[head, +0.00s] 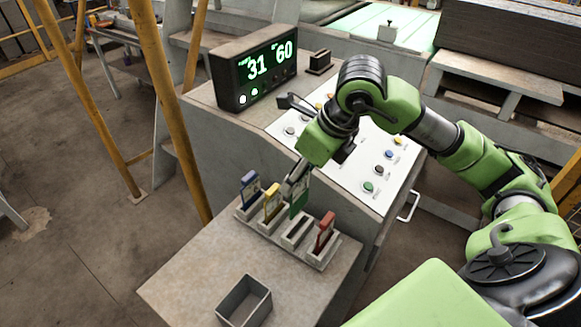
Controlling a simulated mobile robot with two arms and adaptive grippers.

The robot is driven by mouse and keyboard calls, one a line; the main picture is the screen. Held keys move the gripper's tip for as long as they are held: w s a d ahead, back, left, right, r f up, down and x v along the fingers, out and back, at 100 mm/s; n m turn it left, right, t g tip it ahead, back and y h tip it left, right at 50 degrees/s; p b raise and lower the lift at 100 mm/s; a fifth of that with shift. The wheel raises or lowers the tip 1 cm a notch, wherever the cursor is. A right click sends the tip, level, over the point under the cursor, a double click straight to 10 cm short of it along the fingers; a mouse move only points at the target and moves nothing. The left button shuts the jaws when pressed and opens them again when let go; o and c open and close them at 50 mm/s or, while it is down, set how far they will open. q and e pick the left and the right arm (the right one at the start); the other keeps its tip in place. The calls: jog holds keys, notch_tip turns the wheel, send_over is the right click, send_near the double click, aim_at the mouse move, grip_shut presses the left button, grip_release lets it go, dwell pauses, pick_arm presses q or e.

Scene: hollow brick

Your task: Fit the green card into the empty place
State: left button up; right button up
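A grey rack (262,229) stands on the side table and has a row of slots. A blue card (250,188), a yellow card (271,203) and a red card (324,234) stand upright in it. The empty slot (297,233) lies between the yellow and red cards. My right gripper (292,188) points down over the rack and is shut on the green card (299,203). The green card hangs roughly upright behind and above the empty slot in the picture; I cannot tell its exact height. My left gripper is not in view.
An empty grey open box (244,302) stands at the table's front. Behind the rack is a console with a button panel (377,170) and a display (255,68) reading 31 and 60. Yellow posts (163,90) rise at the left. The table (190,272) left of the box is clear.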

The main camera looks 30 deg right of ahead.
aim_at(300, 196)
jog(key=shift+s+f+b, duration=0.25)
jog(key=shift+f+b, duration=0.2)
jog(key=shift+f, duration=0.55)
notch_tip(300, 196, down, 3)
jog(key=b, duration=0.2)
jog(key=shift+w+f+b, duration=0.15)
jog(key=shift+f+b, duration=0.05)
jog(key=shift+b, duration=0.2)
jog(key=shift+r, duration=0.1)
jog(key=shift+f, duration=0.2)
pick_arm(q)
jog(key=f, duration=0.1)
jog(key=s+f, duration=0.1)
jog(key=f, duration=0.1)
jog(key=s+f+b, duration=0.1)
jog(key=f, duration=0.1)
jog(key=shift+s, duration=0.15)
pick_arm(e)
jog(key=shift+w+f, duration=0.1)
jog(key=shift+f, duration=0.15)
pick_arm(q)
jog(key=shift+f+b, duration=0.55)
pick_arm(e)
jog(key=shift+f, duration=0.5)
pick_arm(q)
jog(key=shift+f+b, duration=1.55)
pick_arm(e)
jog(key=shift+f, duration=1.5)
